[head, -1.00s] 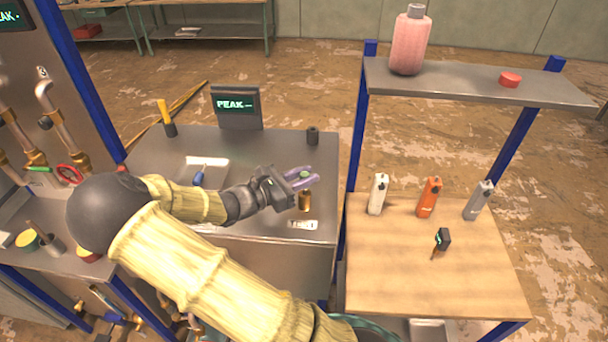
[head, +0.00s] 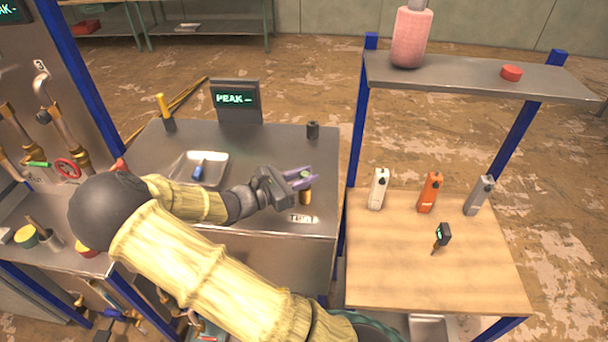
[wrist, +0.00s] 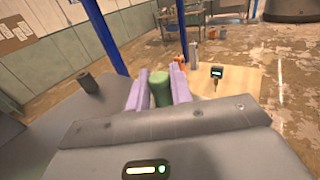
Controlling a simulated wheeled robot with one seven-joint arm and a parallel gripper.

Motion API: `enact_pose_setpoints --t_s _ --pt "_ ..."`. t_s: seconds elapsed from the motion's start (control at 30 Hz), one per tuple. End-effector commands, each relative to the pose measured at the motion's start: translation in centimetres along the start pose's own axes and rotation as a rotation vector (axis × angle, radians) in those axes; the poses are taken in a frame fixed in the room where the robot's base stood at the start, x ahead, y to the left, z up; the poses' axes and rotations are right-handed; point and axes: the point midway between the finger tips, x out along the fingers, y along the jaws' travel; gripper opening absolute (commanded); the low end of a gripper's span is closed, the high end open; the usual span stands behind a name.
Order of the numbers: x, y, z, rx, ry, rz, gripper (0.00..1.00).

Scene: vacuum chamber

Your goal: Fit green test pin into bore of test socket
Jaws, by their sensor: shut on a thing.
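My gripper (head: 302,178), with purple fingers, is shut on the green test pin. The pin (wrist: 160,88) shows upright between the fingers in the wrist view. In the head view the fingers mostly hide it. A brass cylinder (head: 305,197), which looks like the test socket, stands on the steel bench just below the fingers, behind a label reading "TEST". Its top and bore are hidden by the gripper. I cannot tell whether the pin touches it.
A dark cylinder (head: 312,131) stands behind the gripper on the bench. A tray (head: 225,157) with a blue-handled tool and a PEAK display (head: 236,100) are left and behind.

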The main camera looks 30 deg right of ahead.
Motion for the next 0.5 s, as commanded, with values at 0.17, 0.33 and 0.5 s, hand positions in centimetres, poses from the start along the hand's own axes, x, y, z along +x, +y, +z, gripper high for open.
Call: enact_pose_setpoints --t_s 0.17,0.33,0.5 --pt "0.02 0.0 -0.65 0.0 0.0 0.0 0.0" --pt "0.01 0.0 -0.65 0.0 0.0 0.0 0.47" --pt "0.01 0.0 -0.65 0.0 0.0 0.0 0.47"
